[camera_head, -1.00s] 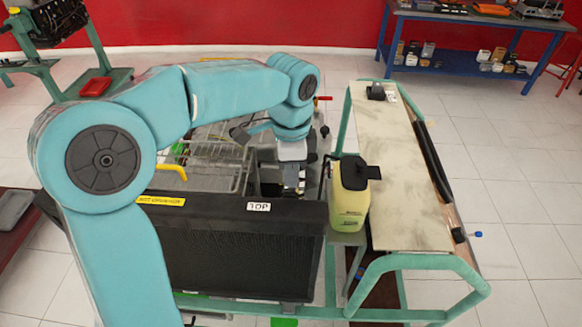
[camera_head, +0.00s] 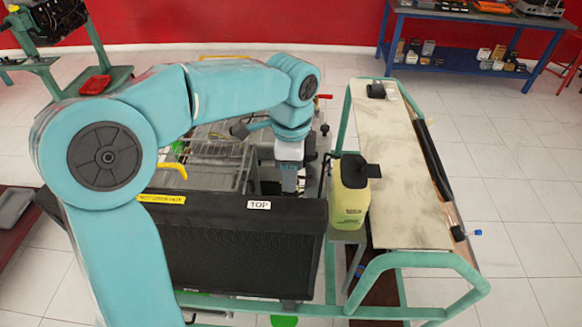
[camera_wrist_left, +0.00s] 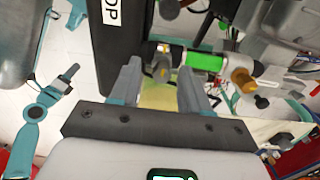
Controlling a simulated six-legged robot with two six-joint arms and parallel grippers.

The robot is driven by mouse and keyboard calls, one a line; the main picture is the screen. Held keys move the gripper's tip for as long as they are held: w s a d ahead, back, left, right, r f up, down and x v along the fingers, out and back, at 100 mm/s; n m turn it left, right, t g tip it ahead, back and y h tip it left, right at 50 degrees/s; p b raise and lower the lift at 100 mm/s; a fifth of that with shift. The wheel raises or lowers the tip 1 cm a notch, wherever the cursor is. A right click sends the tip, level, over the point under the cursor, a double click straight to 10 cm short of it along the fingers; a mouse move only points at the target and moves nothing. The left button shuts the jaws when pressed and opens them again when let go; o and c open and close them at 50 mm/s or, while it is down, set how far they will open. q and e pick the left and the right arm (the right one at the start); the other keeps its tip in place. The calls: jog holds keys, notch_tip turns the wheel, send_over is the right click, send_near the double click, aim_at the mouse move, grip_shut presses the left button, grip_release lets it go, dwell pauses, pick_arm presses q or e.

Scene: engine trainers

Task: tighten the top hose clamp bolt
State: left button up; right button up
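My left gripper (camera_head: 289,187) points down behind the black radiator (camera_head: 245,250) with its TOP label (camera_head: 259,205). In the left wrist view, my left gripper (camera_wrist_left: 157,88) has its two fingers apart. A small grey clamp-like part (camera_wrist_left: 161,62), with a gold-brown spot, shows in the gap between the fingertips. I take it for the top hose clamp bolt; contact with the fingers cannot be told. A pipe with a bright green section (camera_wrist_left: 207,61) runs right from it to a brass-coloured fitting (camera_wrist_left: 243,80). In the head view, my arm and gripper hide the clamp. My right gripper is not seen.
A yellow reservoir bottle (camera_head: 349,195) with a black cap stands right of the gripper. A beige panel (camera_head: 403,190) on a green frame lies further right. A wire rack (camera_head: 213,160) is on the left. A blue workbench (camera_head: 470,50) stands at the back.

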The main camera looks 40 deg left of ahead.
pick_arm(q)
jog(key=shift+w+r, duration=0.1)
jog(key=shift+r, duration=0.25)
notch_tip(320, 180, up, 16)
jog(key=shift+f, duration=0.2)
dwell(0.7)
